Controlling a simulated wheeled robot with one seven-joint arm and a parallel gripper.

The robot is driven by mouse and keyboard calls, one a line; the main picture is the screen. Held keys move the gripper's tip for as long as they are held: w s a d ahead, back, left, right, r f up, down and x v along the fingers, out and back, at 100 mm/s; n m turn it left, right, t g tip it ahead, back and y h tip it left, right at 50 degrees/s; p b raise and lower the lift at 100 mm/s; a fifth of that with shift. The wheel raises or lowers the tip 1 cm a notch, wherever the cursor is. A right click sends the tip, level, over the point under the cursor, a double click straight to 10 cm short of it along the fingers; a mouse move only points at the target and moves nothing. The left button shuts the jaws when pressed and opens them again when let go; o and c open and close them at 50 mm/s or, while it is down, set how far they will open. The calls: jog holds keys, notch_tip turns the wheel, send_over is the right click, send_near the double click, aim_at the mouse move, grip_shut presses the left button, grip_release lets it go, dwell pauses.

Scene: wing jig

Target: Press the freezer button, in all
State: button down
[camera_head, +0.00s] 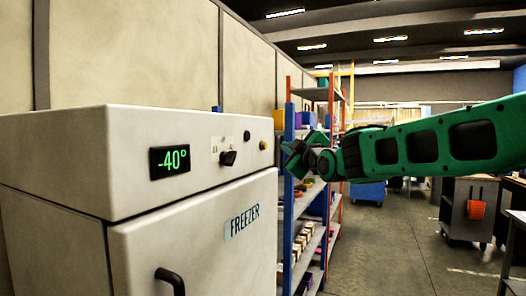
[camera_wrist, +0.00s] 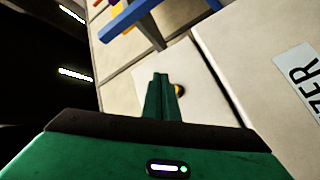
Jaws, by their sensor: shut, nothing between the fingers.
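The white freezer (camera_head: 75,155) stands at the left, with a green "-40°" display (camera_head: 170,161) and a FREEZER label (camera_head: 241,221) on its front. A small yellow button (camera_head: 263,145) sits at the right end of its upper panel. My gripper (camera_head: 288,158) is shut and empty, just right of that button in the head view. In the wrist view my gripper's shut fingers (camera_wrist: 161,78) point along the freezer front.
A black switch (camera_head: 228,158) and a small dark knob (camera_head: 247,135) are left of the button. A black door handle (camera_head: 170,279) is below. A blue and orange shelf rack (camera_head: 289,200) stands behind my gripper. The floor (camera_head: 395,250) at right is open, with a cart (camera_head: 468,208) beyond.

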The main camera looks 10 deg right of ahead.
jog(key=shift+s+d, duration=0.65)
jog(key=shift+d, duration=0.25)
jog(key=s+d+f+m+g+h, duration=0.1)
jog(key=s+d+f+m+g, duration=0.2)
jog(key=s+d+f, duration=0.4)
jog(key=s+d+f+m+g+h, duration=0.25)
jog(key=s+f, duration=0.25)
jog(key=f, duration=0.4)
jog(key=s+d+f+m+g+h, duration=0.1)
jog(key=s+d+f+m+g, duration=0.3)
jog(key=s+d+f, duration=0.3)
jog(key=s+f+m+g+y, duration=0.1)
jog(key=s+f+m+g, duration=0.3)
jog(key=s, duration=1)
jog(key=s+f+m+g+y, duration=0.1)
jog(key=s+f+m+g, duration=0.3)
jog(key=s+f, duration=0.7)
jog(key=s+a+g, duration=0.1)
jog(key=s, duration=0.2)
jog(key=shift+s, duration=0.35)
